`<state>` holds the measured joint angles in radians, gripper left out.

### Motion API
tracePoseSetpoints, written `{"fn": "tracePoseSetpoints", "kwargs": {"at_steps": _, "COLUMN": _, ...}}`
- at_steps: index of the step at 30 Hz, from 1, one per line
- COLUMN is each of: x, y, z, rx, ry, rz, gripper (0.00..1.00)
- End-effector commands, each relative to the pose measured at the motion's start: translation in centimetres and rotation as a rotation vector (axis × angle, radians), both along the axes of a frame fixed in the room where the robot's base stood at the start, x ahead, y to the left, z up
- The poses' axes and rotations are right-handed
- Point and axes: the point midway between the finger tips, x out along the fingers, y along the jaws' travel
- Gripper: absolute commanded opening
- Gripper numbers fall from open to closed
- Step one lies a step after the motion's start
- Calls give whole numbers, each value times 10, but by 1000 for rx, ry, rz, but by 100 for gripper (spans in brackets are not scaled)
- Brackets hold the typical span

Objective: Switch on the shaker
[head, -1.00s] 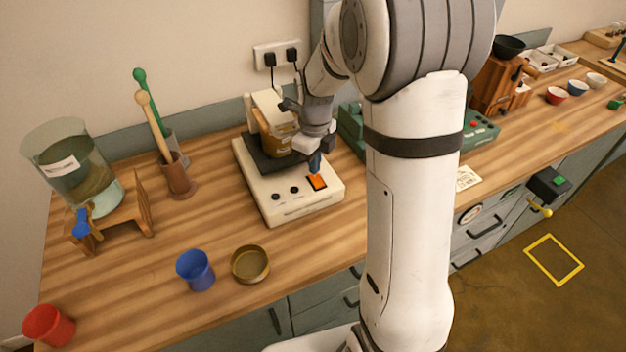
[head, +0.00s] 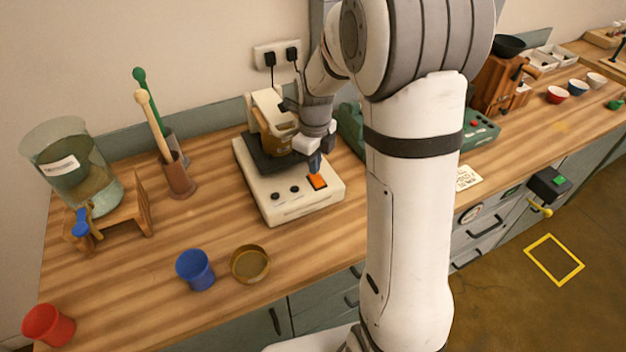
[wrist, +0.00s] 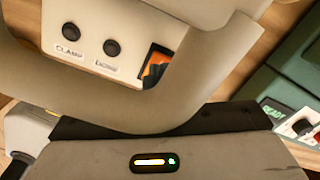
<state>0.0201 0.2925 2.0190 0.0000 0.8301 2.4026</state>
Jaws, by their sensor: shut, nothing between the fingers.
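The shaker (head: 300,209) is a cream box on the wooden bench with a black platform, two dark knobs and an orange rocker switch (head: 317,182). A brown container (head: 270,138) stands on its platform. My gripper (head: 315,166) is shut and empty, pointing down just behind the switch; I cannot tell whether it touches it. In the wrist view, the switch (wrist: 155,68) shows orange in a dark frame, partly hidden by a pale gripper part. The knobs (wrist: 111,47) sit left of it, one labelled CLAMP. Whether the switch is on is unclear.
A blue cup (head: 195,270) and a round brass-coloured dish (head: 250,264) stand in front of the shaker. A green device (head: 480,132) stands to its right, partly behind my arm. A glass vessel on a wooden stand (head: 135,205) is at left.

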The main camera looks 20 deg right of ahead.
Motion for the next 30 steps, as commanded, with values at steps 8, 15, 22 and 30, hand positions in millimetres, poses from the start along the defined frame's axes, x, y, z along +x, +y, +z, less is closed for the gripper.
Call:
{"fn": "tracePoseSetpoints", "kwargs": {"at_steps": 8, "x": 0, "y": 0, "z": -5, "rx": 0, "ry": 0, "rz": 0, "gripper": 0}}
{"fn": "tracePoseSetpoints", "kwargs": {"at_steps": 15, "x": 0, "y": 0, "z": -9, "rx": 0, "ry": 0, "rz": 0, "gripper": 0}}
{"fn": "tracePoseSetpoints", "kwargs": {"at_steps": 22, "x": 0, "y": 0, "z": -12, "rx": 0, "ry": 0, "rz": 0, "gripper": 0}}
{"fn": "tracePoseSetpoints", "kwargs": {"at_steps": 30, "x": 0, "y": 0, "z": -15, "rx": 0, "ry": 0, "rz": 0, "gripper": 0}}
